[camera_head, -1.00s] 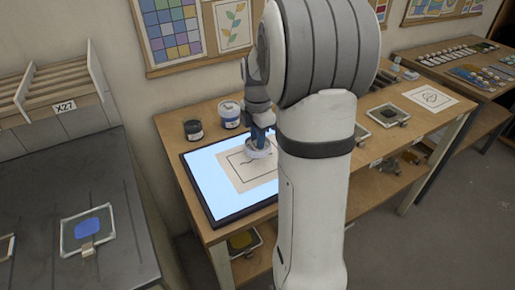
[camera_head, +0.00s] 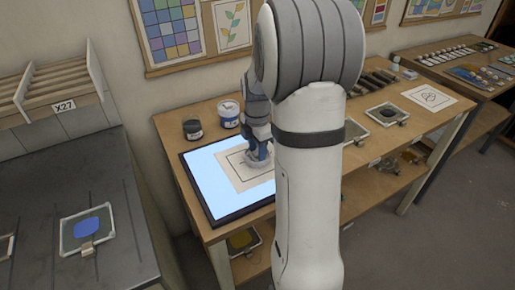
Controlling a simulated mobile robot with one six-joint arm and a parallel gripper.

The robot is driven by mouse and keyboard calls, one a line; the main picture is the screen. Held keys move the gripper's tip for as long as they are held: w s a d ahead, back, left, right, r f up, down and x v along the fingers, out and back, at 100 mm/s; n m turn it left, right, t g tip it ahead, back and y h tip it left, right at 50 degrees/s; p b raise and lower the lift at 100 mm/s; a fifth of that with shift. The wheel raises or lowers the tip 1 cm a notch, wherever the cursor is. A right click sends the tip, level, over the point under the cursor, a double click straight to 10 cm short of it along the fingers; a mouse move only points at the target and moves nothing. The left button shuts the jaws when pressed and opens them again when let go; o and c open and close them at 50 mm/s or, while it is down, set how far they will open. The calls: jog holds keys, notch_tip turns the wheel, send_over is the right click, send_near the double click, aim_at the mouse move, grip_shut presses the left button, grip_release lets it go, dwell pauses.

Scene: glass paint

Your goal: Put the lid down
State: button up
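My gripper (camera_head: 260,151) is over the lit light panel (camera_head: 208,182), pointing down. A small pale round lid (camera_head: 257,164) is at its fingertips, just over or on the paper sheet with a line drawing (camera_head: 232,170). I cannot tell whether the lid touches the paper, or whether the fingers still grip it. My arm hides the right part of the panel and paper. A blue-labelled jar (camera_head: 229,115) and a dark jar (camera_head: 193,130) stand behind the panel.
The wooden bench (camera_head: 166,125) carries the panel. To the right are a small framed tray (camera_head: 387,114) and a drawing sheet (camera_head: 430,97). At left, a grey counter (camera_head: 40,185) holds a framed glass piece with blue paint (camera_head: 87,229).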

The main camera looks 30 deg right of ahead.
aim_at(257, 152)
notch_tip(257, 152, up, 11)
jog(key=s+a+f+m+t, duration=0.1)
jog(key=s+a+m, duration=0.6)
jog(key=s+m, duration=0.2)
jog(key=s+a+f+m+t, duration=0.1)
jog(key=s+a+m, duration=0.6)
jog(key=s+m, duration=0.2)
jog(key=shift+s+m+t, duration=0.3)
jog(key=shift+s+t, duration=0.1)
jog(key=shift+s, duration=0.25)
